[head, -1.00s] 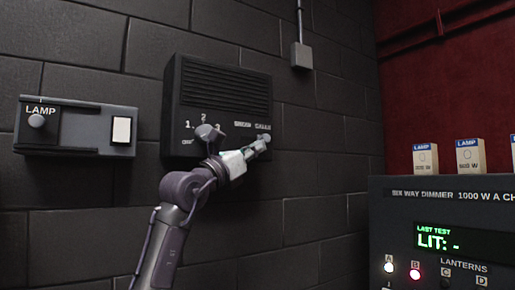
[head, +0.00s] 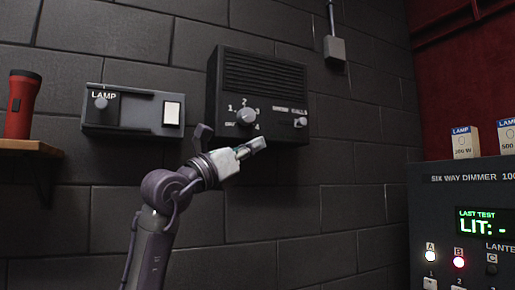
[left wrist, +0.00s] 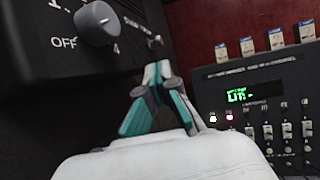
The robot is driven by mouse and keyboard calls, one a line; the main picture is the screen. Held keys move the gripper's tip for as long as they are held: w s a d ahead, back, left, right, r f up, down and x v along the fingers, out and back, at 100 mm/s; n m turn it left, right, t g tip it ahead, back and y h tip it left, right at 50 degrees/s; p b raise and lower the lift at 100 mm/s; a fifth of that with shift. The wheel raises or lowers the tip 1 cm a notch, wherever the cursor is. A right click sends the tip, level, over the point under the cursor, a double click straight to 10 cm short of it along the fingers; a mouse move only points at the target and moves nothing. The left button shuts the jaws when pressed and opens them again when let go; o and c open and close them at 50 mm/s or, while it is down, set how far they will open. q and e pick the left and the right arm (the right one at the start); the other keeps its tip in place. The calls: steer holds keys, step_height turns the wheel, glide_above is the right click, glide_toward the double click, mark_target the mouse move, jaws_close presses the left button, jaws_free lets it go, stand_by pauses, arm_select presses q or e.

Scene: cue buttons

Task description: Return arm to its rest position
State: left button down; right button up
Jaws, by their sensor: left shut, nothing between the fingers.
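My left gripper (head: 252,148) is shut and empty, in front of the lower part of a black wall box (head: 228,125), apart from its controls as far as I can tell. The box has a grey rotary knob (head: 247,116) with numbers around it and a small switch (head: 300,122) at its lower right. In the left wrist view the gripper's teal fingers (left wrist: 160,85) come together at the tips, with the grey knob (left wrist: 97,23) at upper left. My right gripper is in neither view.
A grey lamp panel (head: 140,119) with a knob and pale button is on the brick wall to the left. The dimmer console (head: 450,215) at right reads "LIT: -", with small lamp boxes (head: 465,142) on top.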

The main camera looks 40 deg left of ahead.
arm_select(q)
steer(key=shift+w+a+f, duration=0.15)
steer(key=shift+w, duration=0.05)
